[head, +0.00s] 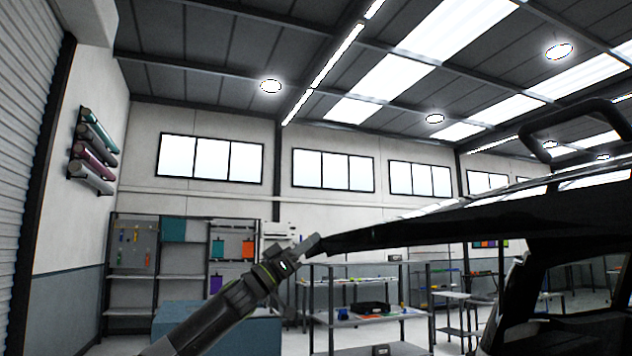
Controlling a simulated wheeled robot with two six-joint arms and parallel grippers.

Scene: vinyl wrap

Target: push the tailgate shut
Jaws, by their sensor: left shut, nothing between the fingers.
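The tailgate (440,230) is a dark panel raised at the back of a black car (535,290). It stands out nearly level to the left from the roof, so it is open. My left gripper (313,241) is shut and empty. Its tip is at the free left edge of the tailgate; I cannot tell whether it touches. The opening below the tailgate is only partly in view. My right gripper is not in view.
Metal shelves and workbenches (368,316) with small tools stand behind, below the tailgate. A blue-grey cabinet (235,334) is beyond my left arm. Wrap rolls (92,150) hang on the left wall. A black bar loop (583,125) is at upper right.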

